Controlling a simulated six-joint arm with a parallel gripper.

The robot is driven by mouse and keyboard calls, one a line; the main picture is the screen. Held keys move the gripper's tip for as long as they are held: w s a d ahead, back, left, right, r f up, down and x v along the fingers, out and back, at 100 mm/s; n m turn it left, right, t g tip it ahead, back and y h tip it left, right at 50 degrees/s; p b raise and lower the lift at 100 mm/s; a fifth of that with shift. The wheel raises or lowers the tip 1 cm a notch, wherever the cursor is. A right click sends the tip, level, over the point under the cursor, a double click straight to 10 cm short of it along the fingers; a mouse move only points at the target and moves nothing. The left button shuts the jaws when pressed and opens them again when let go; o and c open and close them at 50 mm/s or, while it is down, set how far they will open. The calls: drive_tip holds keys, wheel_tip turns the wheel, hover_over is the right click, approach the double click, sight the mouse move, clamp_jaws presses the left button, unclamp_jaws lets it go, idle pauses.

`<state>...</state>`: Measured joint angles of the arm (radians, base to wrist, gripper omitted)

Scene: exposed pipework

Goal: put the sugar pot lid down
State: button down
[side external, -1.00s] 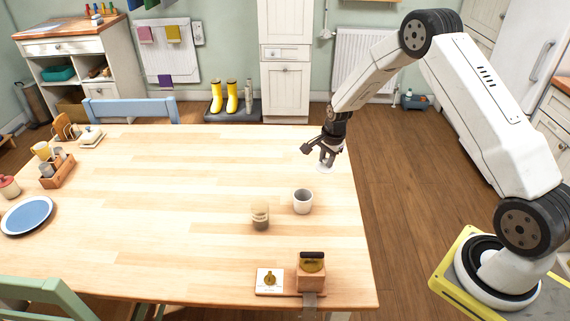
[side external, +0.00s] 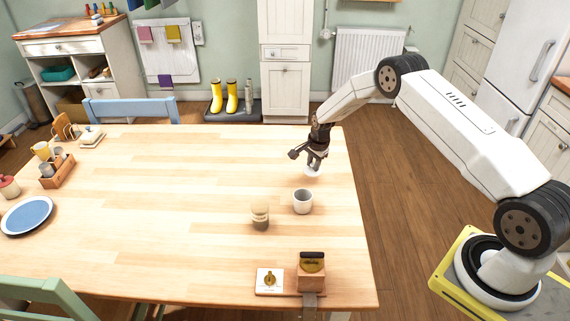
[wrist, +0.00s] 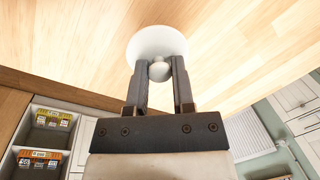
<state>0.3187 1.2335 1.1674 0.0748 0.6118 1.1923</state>
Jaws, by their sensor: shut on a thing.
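The sugar pot lid is a white round disc with a knob (wrist: 157,42), and it also shows in the side view (side external: 312,172). My gripper (wrist: 160,68) is shut on the lid's knob. In the side view my gripper (side external: 314,163) holds the lid above the far right part of the table, behind the pot. A white open pot (side external: 303,202), likely the sugar pot, stands on the table in front of the lid.
A small beige and grey jar (side external: 260,216) stands left of the pot. A wooden block on a board (side external: 311,272) sits at the front edge. The wooden table (side external: 190,200) is clear in its middle. A blue plate (side external: 27,216) and a caddy (side external: 58,171) are far left.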

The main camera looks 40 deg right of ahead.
sight(313, 166)
drive_tip(key=shift+f, duration=0.1)
drive_tip(key=shift+w+f, duration=0.15)
drive_tip(key=shift+f, duration=1.5)
drive_tip(key=shift+c, duration=2.3)
unclamp_jaws()
drive_tip(key=shift+f, duration=0.1)
drive_tip(key=shift+r, duration=0.2)
wheel_tip(313, 166, up, 12)
drive_tip(key=s, duration=0.1)
drive_tip(key=shift+s+f, duration=0.15)
drive_tip(key=shift+s, duration=0.15)
